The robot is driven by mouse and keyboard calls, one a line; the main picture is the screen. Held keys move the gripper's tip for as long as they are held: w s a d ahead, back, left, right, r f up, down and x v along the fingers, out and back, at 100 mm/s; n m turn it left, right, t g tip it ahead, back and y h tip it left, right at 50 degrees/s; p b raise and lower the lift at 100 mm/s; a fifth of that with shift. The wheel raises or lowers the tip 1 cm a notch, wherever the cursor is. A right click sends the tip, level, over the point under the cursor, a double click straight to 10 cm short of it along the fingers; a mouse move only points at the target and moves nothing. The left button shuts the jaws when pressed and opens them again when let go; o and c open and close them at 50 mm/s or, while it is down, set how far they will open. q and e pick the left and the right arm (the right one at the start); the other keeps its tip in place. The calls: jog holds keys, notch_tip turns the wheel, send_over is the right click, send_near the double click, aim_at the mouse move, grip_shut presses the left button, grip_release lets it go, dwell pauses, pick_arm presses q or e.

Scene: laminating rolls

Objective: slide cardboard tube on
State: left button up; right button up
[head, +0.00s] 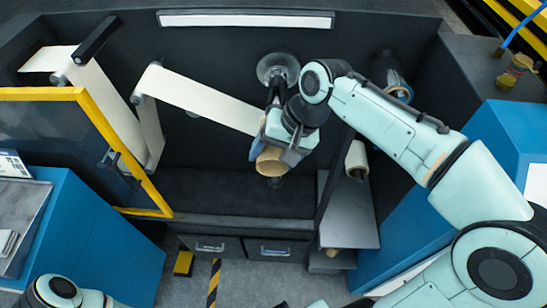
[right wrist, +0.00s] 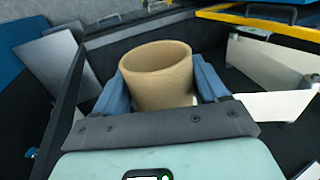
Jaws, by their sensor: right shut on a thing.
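The cardboard tube (head: 271,161) is short, tan and hollow. My right gripper (head: 280,150) is shut on it. In the right wrist view the tube (right wrist: 157,85) sits between the blue finger pads (right wrist: 165,88), its open end showing and nothing seen inside. In the head view a round metal disc (head: 278,68) with a dark shaft (head: 276,93) stands behind the gripper. A dark tip (head: 275,182) shows just below the tube. The gripper hides the middle, so I cannot tell whether the tube is around the shaft or in front of it. My left gripper is out of view.
A white web (head: 200,100) runs from a roller at the left toward my right gripper. A yellow-framed guard (head: 150,185) stands open at the left. A cream roll (head: 356,160) is above a grey shelf (head: 348,215) at the right. Drawers (head: 275,250) are below.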

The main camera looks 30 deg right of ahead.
aim_at(281, 96)
jog(key=shift+w+d+p, duration=0.3)
jog(key=shift+w+d, duration=0.15)
jog(key=shift+w, duration=0.3)
jog(key=shift+w+d+p, duration=0.35)
jog(key=shift+w+d, duration=0.1)
jog(key=shift+w, duration=0.25)
jog(key=shift+w+d+p, duration=0.3)
jog(key=shift+w+d, duration=0.15)
jog(key=shift+w, duration=0.3)
jog(key=w+d+p, duration=0.1)
jog(key=w, duration=0.1)
jog(key=w+d, duration=0.1)
jog(key=w, duration=0.1)
jog(key=w+d+p, duration=0.1)
jog(key=w, duration=0.1)
jog(key=shift+d+p, duration=0.3)
jog(key=shift+w+d, duration=0.25)
jog(key=shift+w, duration=0.05)
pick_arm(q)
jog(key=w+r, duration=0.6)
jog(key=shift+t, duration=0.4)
pick_arm(e)
jog(key=shift+w+d, duration=0.45)
jog(key=shift+w, duration=0.25)
jog(key=shift+w+d, duration=0.4)
jog(key=shift+w, duration=0.3)
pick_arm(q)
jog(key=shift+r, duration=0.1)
pick_arm(e)
jog(key=o, duration=1.1)
